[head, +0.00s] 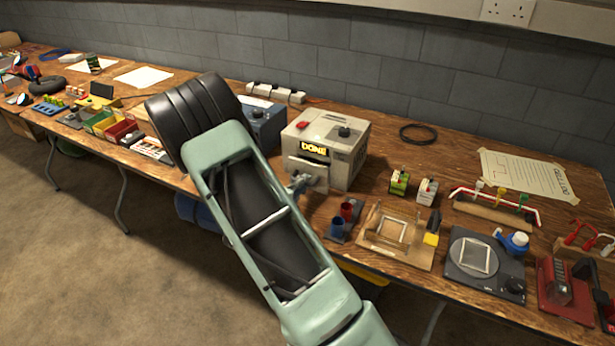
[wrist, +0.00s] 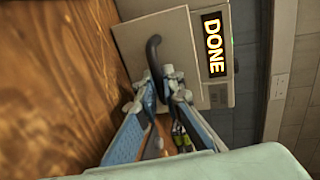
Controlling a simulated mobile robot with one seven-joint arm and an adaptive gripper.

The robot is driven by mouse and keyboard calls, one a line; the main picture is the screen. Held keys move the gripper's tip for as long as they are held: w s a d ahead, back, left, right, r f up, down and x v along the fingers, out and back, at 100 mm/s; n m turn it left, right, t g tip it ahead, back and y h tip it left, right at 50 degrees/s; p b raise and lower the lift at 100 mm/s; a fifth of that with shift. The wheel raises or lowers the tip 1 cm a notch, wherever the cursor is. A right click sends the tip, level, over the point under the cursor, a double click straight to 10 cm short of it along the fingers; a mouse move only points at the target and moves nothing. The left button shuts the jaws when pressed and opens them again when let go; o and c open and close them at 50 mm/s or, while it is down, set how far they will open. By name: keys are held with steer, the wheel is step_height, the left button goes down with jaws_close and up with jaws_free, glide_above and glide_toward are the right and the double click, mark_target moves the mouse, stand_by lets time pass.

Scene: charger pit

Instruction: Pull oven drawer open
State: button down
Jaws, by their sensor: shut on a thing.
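The oven (head: 345,155) is a beige box on the wooden bench, with a lit DONE sign (head: 314,149) on its front. The sign also shows in the wrist view (wrist: 213,45). The drawer front (head: 303,167) is a pale panel below the sign; it seems to stand a little out from the body, but how far I cannot tell. It fills the upper middle of the wrist view (wrist: 180,35), with a dark curved handle (wrist: 153,50). My gripper (wrist: 160,78) is shut on the handle's near end. In the head view my gripper (head: 299,184) is small and partly hidden.
A blue-grey box (head: 263,125) stands left of the oven. In front are a holder with blue and red cups (head: 345,218) and a wooden frame board (head: 396,236). Two small green-and-white items (head: 412,187) stand to the right. My arm covers part of the bench.

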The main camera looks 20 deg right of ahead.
steer(key=f+p+v, duration=0.1)
steer(key=v, duration=0.6)
steer(key=f+p+v, duration=0.1)
steer(key=v, duration=0.3)
steer(key=shift+s+a+f+p, duration=0.2)
steer(key=shift+a+f+p, duration=0.1)
steer(key=shift+a+p, duration=0.1)
steer(key=c, duration=2.3)
jaws_free()
steer(key=shift+c, duration=0.2)
steer(key=shift+d, duration=0.1)
steer(key=v, duration=1.2)
steer(key=shift+w, duration=0.1)
